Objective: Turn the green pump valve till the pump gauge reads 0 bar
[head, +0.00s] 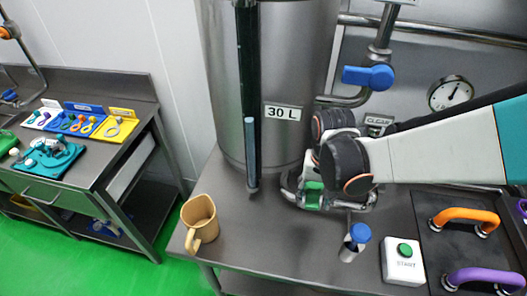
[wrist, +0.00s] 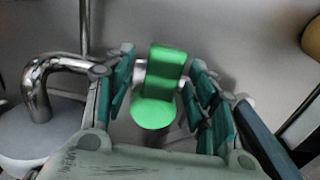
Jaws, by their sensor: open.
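The green pump valve (wrist: 160,85) is in the middle of the wrist view, on a short metal pipe. My gripper (wrist: 161,62) is open, with one teal finger on each side of the green handle; small gaps show between the fingers and the handle. In the head view the green valve (head: 313,190) shows low beside the tank, partly hidden by my gripper (head: 318,192) and wrist. A round white gauge (head: 450,94) with a black rim hangs on the wall at the right; its reading is too small to tell.
A blue valve (head: 368,77) sits above my wrist.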

